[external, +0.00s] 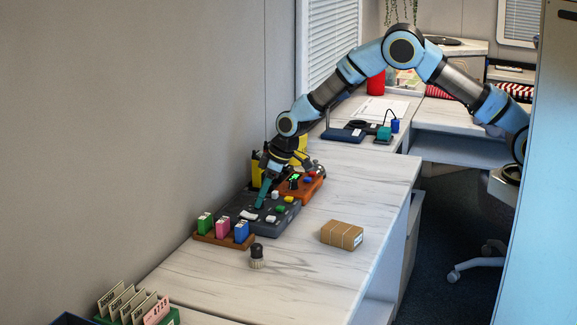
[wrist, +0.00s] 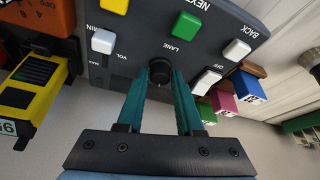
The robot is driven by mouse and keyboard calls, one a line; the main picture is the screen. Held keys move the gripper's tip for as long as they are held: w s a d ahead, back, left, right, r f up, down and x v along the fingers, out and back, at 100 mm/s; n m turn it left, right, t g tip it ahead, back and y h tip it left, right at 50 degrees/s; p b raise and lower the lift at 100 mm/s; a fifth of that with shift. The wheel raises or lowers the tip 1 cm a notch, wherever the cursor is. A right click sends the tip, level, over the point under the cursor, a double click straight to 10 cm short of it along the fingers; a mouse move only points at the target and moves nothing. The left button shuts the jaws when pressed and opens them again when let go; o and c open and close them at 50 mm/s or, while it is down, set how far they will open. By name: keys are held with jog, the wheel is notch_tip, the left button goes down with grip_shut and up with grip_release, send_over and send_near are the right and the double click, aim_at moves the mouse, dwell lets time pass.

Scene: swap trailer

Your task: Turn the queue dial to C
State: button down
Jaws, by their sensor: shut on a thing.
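The grey control panel (external: 233,207) lies on the counter near the wall, and it fills the upper middle of the wrist view (wrist: 145,25). In the wrist view a round black dial (wrist: 160,70) sits on it between my teal fingertips. My gripper (wrist: 160,80) is shut on this dial; in the external view my gripper (external: 262,193) reaches down onto the panel and hides the dial. Labels near the dial include VOL, LANE, OFF, NEXT and BACK. I see no letter C, and the dial's pointer cannot be made out.
White and green buttons (wrist: 187,25) and a white rocker switch (wrist: 206,82) surround the dial. An orange device (external: 312,189) and a yellow one (wrist: 40,85) stand beside the panel. Coloured blocks in a wooden holder (external: 209,237), a small cardboard box (external: 342,235) and a dark-topped stamp (external: 257,255) are nearby.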

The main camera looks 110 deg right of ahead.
jog(key=m+h, duration=0.1)
jog(key=m, duration=0.2)
jog(key=m+g+p, duration=0.1)
jog(key=m, duration=0.2)
jog(key=shift+w+a+g+h, duration=0.2)
jog(key=shift+g+h, duration=0.1)
jog(key=shift+h, duration=0.1)
jog(key=m+g, duration=0.1)
jog(key=m, duration=0.1)
jog(key=m+g, duration=0.1)
jog(key=m, duration=0.2)
jog(key=shift+h, duration=0.3)
jog(key=shift+m, duration=0.4)
jog(key=c, duration=0.6)
grip_release()
jog(key=shift+o, duration=0.2)
jog(key=b+v, duration=0.2)
jog(key=v, duration=0.8)
jog(key=shift+r+b, duration=0.35)
jog(key=shift+a, duration=0.2)
